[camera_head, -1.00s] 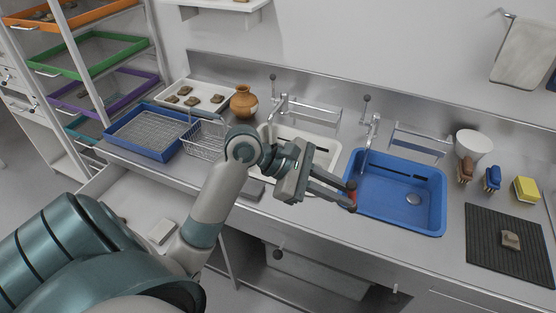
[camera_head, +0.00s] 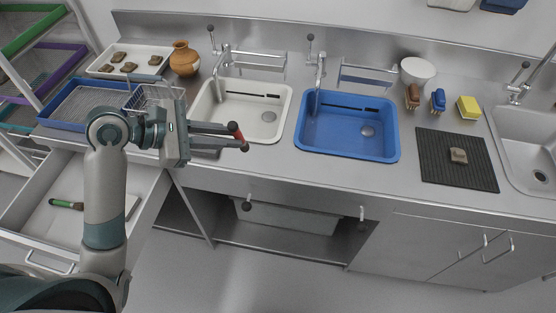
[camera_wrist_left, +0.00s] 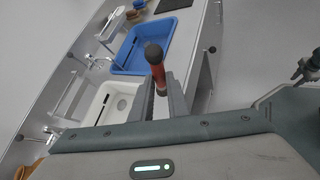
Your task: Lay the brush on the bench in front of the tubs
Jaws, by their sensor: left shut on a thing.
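My left gripper (camera_head: 240,136) is shut on a red-handled tool (camera_head: 235,130), held near the bench's front edge, in front of the white tub (camera_head: 284,112). In the left wrist view the tool (camera_wrist_left: 158,76) stands between the fingers with a dark round end towards the camera; its far end is hidden, so I cannot tell if it is the brush. The blue tub (camera_head: 346,150) is to the right of the gripper. The bench (camera_head: 265,158) has a narrow bare strip before the tubs. The right gripper is not in the head view; a dark pronged part at the left wrist view's right edge may be it.
An open drawer (camera_head: 95,175) at lower left holds a green-handled tool (camera_head: 67,204). A black mat (camera_head: 438,172) with a sherd (camera_head: 458,155) lies right of the blue tub. A brown brush (camera_head: 412,97), a blue brush (camera_head: 438,100) and a yellow sponge (camera_head: 468,107) stand behind it.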

